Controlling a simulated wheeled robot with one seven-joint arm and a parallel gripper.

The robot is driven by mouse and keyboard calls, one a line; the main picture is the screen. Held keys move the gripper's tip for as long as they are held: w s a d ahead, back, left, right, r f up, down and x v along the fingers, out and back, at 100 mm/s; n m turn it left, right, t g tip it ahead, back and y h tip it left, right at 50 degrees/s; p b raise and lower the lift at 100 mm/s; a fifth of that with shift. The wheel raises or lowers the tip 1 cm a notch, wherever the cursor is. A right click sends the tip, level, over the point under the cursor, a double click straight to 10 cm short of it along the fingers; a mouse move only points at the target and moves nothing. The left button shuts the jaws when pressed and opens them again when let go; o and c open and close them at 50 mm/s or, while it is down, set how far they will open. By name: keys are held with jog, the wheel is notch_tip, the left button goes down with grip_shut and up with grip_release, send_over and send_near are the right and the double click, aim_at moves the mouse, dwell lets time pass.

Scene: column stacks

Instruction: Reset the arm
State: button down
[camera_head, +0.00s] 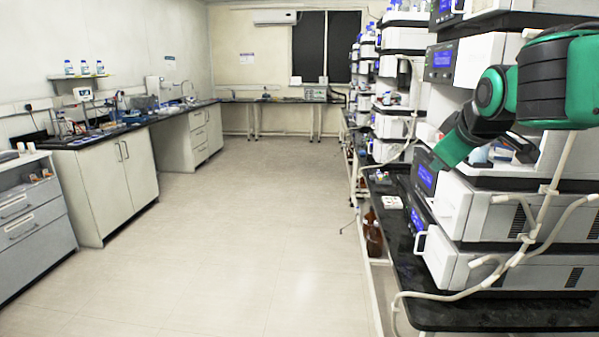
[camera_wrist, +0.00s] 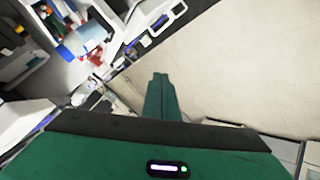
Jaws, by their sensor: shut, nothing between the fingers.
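My arm comes in from the right edge in the head view, green and black, in front of the instrument stacks. My gripper (camera_head: 446,154) points down and to the left beside the stack, with nothing visible in it. In the wrist view my gripper (camera_wrist: 160,80) shows as green fingers shut together and empty. Behind the fingers there are a pale surface and tilted white equipment.
White instrument stacks (camera_head: 484,206) stand on a black bench (camera_head: 470,315) at the right, with pale tubing (camera_head: 545,225) in front. Cabinets (camera_head: 105,190) line the left. Brown bottles (camera_head: 374,238) stand low by the right bench. The middle floor (camera_head: 240,230) is clear.

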jog(key=s+f+m+g+y, duration=0.1)
jog(key=s+f+m+g, duration=0.25)
jog(key=s+f, duration=0.6)
jog(key=s+f+m+g, duration=0.35)
jog(key=s+f, duration=0.35)
jog(key=f, duration=0.6)
jog(key=s+d+m+g, duration=0.1)
jog(key=s+d+m, duration=0.2)
jog(key=s+d, duration=0.2)
jog(key=s+d+f+m+g, duration=0.1)
jog(key=s+d, duration=0.4)
jog(key=s, duration=0.6)
jog(key=m+g, duration=0.1)
jog(key=m, duration=0.1)
jog(key=shift+d+m+y, duration=0.15)
jog(key=shift+m+y, duration=0.15)
